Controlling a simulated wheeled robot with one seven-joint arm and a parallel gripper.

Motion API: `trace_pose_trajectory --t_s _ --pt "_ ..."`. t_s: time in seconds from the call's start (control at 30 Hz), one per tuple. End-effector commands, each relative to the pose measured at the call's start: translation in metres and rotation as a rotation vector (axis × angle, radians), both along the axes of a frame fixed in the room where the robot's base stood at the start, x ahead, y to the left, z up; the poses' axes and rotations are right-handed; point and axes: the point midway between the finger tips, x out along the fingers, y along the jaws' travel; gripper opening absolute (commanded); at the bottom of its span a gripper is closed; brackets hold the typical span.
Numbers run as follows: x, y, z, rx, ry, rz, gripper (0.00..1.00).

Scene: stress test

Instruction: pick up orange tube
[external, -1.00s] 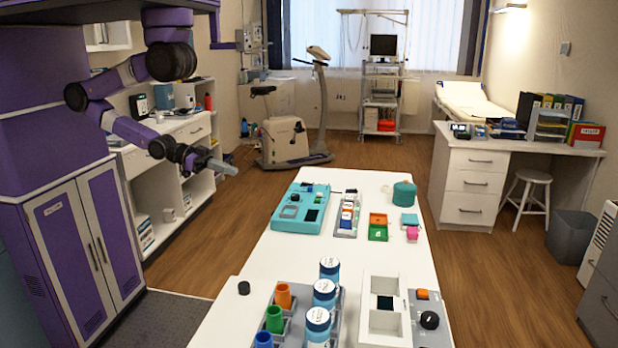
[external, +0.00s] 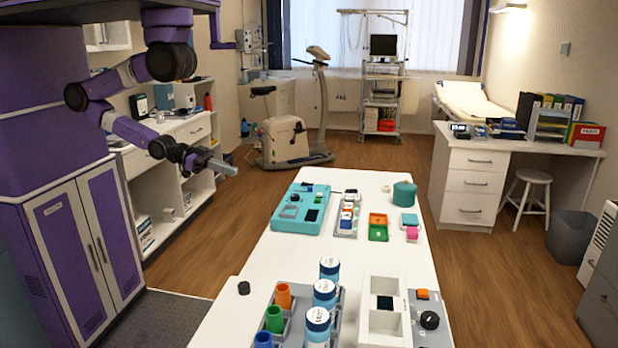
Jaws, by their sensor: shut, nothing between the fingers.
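The orange tube (external: 283,295) stands upright in a grey rack (external: 297,328) at the near end of the white table. A green tube (external: 274,319) and a blue tube (external: 263,339) stand in front of it in the same row. White-and-blue lidded jars (external: 324,292) stand just to its right. My gripper (external: 232,168) is shut and empty. It is in the air left of the table, well away from the orange tube and farther back.
A white box (external: 384,322) and a grey panel with a black knob (external: 429,320) are to the right. A teal case (external: 300,208) and small trays lie farther back. The white table's middle (external: 340,250) is clear.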

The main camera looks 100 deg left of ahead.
Motion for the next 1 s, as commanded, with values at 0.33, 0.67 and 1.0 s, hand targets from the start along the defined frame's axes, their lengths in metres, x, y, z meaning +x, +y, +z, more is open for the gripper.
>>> trace_pose_trajectory --t_s 0.33,0.67,1.0 --pt "0.0 0.0 0.0 0.0 0.0 0.0 0.53" --pt "0.009 0.003 -0.006 -0.002 -0.025 0.015 0.53" --pt "0.101 0.056 -0.039 -0.003 -0.274 0.168 0.53"
